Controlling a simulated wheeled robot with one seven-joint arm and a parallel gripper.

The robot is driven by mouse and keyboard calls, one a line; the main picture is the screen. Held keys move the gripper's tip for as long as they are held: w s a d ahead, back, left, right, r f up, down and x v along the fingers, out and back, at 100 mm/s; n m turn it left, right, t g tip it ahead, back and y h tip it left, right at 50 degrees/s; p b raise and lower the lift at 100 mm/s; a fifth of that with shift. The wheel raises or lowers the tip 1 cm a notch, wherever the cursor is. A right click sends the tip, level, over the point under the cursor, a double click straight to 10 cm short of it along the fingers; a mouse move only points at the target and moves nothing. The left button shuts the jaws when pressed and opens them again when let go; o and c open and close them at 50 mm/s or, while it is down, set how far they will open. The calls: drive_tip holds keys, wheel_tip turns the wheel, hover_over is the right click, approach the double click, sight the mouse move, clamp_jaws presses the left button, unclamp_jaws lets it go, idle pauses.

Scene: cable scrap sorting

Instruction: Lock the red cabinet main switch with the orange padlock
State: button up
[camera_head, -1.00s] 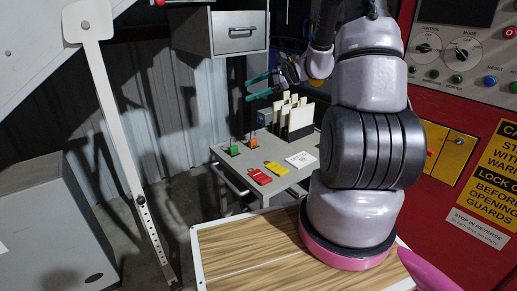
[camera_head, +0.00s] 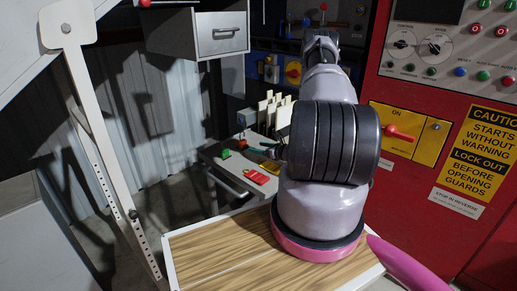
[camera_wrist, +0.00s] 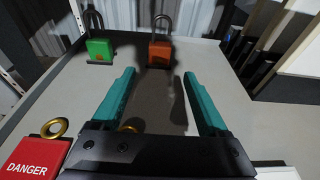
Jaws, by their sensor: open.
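The orange padlock (camera_wrist: 160,54) stands upright on the grey cart top in the wrist view, its dark shackle up. My gripper (camera_wrist: 156,78) is open and empty, its teal fingers pointing toward the padlock. The padlock lies beyond the fingertips, between their lines, and looks untouched. In the head view my gripper (camera_head: 262,150) is low over the cart, partly hidden by my arm. The red cabinet (camera_head: 385,190) stands at the right. Its main switch has a yellow plate (camera_head: 425,149) marked ON and a red handle (camera_head: 400,133) lying roughly sideways.
A green padlock (camera_wrist: 99,50) stands left of the orange one. A red DANGER tag (camera_wrist: 35,158) with a brass eyelet lies near left on the cart (camera_head: 215,158). A yellow tag (camera_head: 270,166) lies beside it. Upright cards (camera_head: 268,110) stand in a rack behind.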

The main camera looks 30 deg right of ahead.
sight(244, 144)
drive_tip(key=shift+x, duration=4.8)
drive_tip(key=c, duration=1.1)
drive_tip(key=shift+r, duration=0.25)
drive_tip(key=shift+r, duration=1.1)
